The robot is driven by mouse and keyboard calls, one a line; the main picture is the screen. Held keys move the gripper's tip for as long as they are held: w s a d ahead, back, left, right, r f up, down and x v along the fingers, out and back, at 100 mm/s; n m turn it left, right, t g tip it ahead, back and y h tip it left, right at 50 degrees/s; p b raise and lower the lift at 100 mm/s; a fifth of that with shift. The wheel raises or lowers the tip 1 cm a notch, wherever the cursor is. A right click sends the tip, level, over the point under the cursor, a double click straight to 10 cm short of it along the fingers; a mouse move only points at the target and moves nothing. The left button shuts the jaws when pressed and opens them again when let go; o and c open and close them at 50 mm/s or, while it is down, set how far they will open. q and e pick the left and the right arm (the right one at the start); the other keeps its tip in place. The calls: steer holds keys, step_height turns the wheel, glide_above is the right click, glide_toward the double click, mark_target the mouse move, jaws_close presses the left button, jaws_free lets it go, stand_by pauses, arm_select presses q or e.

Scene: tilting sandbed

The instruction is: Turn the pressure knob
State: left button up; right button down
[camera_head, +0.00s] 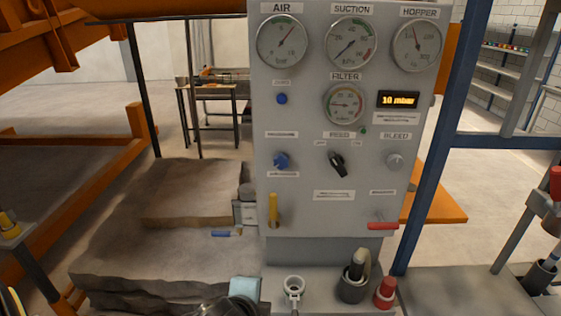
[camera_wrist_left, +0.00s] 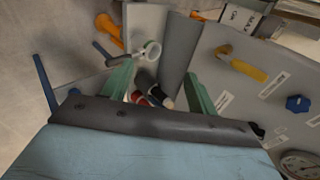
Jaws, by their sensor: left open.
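The pressure knob (camera_head: 281,160) is a blue lobed knob on the left of the grey upright panel (camera_head: 310,215), under a small blurred label. It also shows at the right edge of the left wrist view (camera_wrist_left: 298,103). My left arm shows at the bottom of the head view, well below the knob; its fingertips are not clear there. In the left wrist view my left gripper (camera_wrist_left: 160,72) is open, its green fingers apart with nothing held between them. The knob lies outside the fingers, to the right. My right gripper is not in view.
The panel carries several gauges, a lit display (camera_head: 398,100) reading 10 mbar, a black feed selector (camera_head: 338,163), a grey bleed knob (camera_head: 395,161), a yellow lever (camera_head: 273,210) and a red lever (camera_head: 382,225). A white ring-shaped piece (camera_head: 294,285) and a black holder (camera_head: 351,287) stand below.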

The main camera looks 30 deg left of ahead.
arm_select(q)
steer(key=w+a+r+m+t+y, duration=0.2)
steer(key=w+r+m+t+y, duration=0.15)
steer(key=w+r+m, duration=0.45)
steer(key=m+t+y, duration=0.1)
steer(key=m+t, duration=0.3)
steer(key=m, duration=0.5)
glide_toward(281, 164)
steer(key=p+x, duration=0.1)
steer(key=x, duration=0.8)
steer(key=shift+w+a, duration=0.15)
steer(key=shift+w, duration=0.05)
steer(key=c, duration=1)
